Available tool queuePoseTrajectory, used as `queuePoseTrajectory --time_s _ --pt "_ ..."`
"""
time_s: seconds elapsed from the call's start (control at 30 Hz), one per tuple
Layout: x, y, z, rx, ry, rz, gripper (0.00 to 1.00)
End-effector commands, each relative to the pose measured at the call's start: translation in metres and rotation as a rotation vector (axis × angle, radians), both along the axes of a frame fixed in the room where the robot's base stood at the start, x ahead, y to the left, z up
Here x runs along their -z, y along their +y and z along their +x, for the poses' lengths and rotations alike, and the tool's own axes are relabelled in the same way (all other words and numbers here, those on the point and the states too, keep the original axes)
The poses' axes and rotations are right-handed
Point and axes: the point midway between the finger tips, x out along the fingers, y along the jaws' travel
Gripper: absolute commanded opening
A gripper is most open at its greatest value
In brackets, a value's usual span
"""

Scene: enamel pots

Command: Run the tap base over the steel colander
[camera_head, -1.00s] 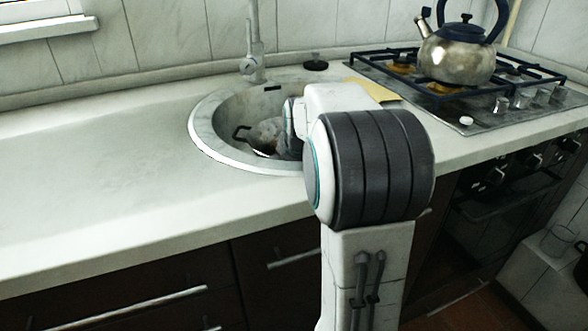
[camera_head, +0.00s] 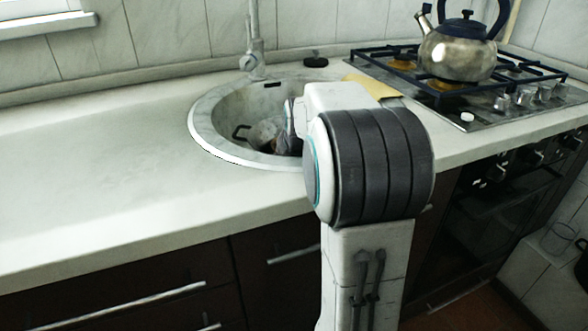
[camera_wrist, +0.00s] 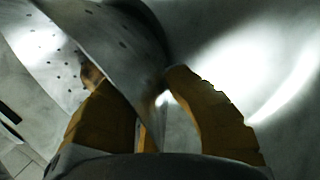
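The steel colander (camera_head: 265,131) lies in the round sink, partly hidden by my arm; a dark handle loop shows at its left. In the wrist view its shiny perforated wall (camera_wrist: 125,45) fills the upper left and runs down between my fingers. My gripper (camera_wrist: 135,75) has its two brown fingers apart, one on each side of the colander's edge. A gap shows beside the right finger, so it looks open; contact on the left is unclear. The tap base (camera_head: 253,65) stands upright behind the sink.
The sink rim (camera_head: 205,142) surrounds the colander. A black plug (camera_head: 315,61) lies behind the sink. A kettle (camera_head: 458,52) stands on the gas hob (camera_head: 480,110) at the right. The worktop (camera_head: 100,150) at the left is clear.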

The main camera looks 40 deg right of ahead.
Motion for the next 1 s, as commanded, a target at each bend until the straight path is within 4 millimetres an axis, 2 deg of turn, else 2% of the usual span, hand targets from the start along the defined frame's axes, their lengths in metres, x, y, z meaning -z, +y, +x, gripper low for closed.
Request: queuePoseTrajectory --time_s 0.4,0.43,0.73,1.0 --pt "0.0065 -0.0004 0.0008 0.000 -0.004 -0.002 0.00" --pt "0.0064 -0.0005 0.0008 0.000 -0.004 -0.002 0.06" --pt "0.0066 -0.0001 0.0003 0.000 -0.002 -0.001 0.33" --pt "0.0083 0.0005 -0.0009 0.000 0.004 0.002 0.34"
